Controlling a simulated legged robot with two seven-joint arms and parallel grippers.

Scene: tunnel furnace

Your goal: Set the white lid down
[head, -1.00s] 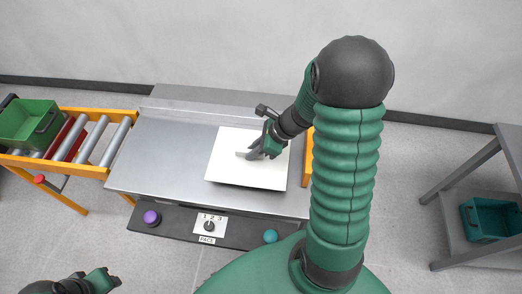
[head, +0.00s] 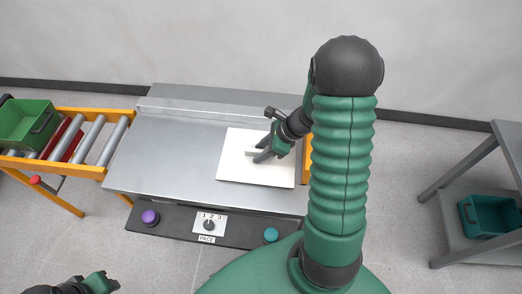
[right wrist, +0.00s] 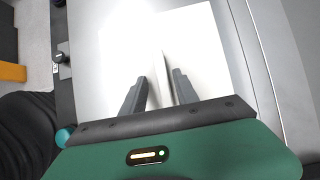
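The white lid (head: 240,172) is a flat square plate with a thin upright handle (head: 252,153). It looks to lie flat on the right part of the grey metal table (head: 165,150). My right gripper (head: 262,155) is just above the lid, its fingers spread. In the right wrist view the two fingers (right wrist: 158,84) stand apart on either side of the handle (right wrist: 166,75), with gaps showing, above the white lid (right wrist: 200,45). My left gripper (head: 108,284) is low at the left edge of the head view, away from the lid; its fingers are too small to read.
A roller conveyor (head: 92,145) with a green crate (head: 28,122) adjoins on the left. A front panel holds a purple button (head: 150,217), a pace dial (head: 209,225) and a teal button (head: 271,235). A grey shelf with a teal bin (head: 490,215) stands right. The table's left half is clear.

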